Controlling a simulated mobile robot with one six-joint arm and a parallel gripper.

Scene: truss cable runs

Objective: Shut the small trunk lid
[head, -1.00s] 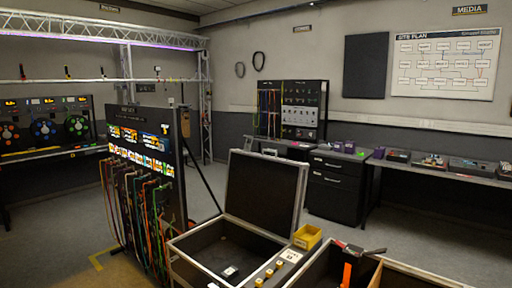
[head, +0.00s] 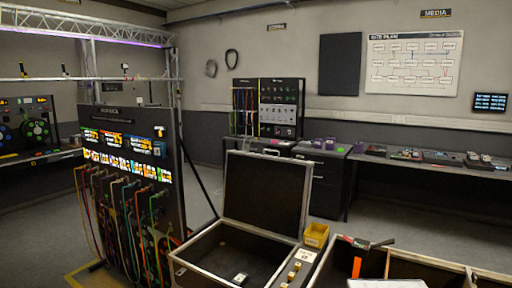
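A small trunk (head: 189,266) with metal edges stands open at the bottom middle of the head view. Its dark-lined lid (head: 265,193) is up, roughly upright and tilted slightly back, hinged along the far edge. The trunk's near edge is cut off by the frame. My gripper is not visible. A pale shape at the bottom edge may be part of my arm; I cannot be sure.
A yellow bin (head: 316,235) sits right of the lid. A ledge with small knobs (head: 297,266) runs along the trunk's right side. A larger open case (head: 430,269) with an orange item (head: 357,267) is further right. A cable-hung panel (head: 130,165) stands left.

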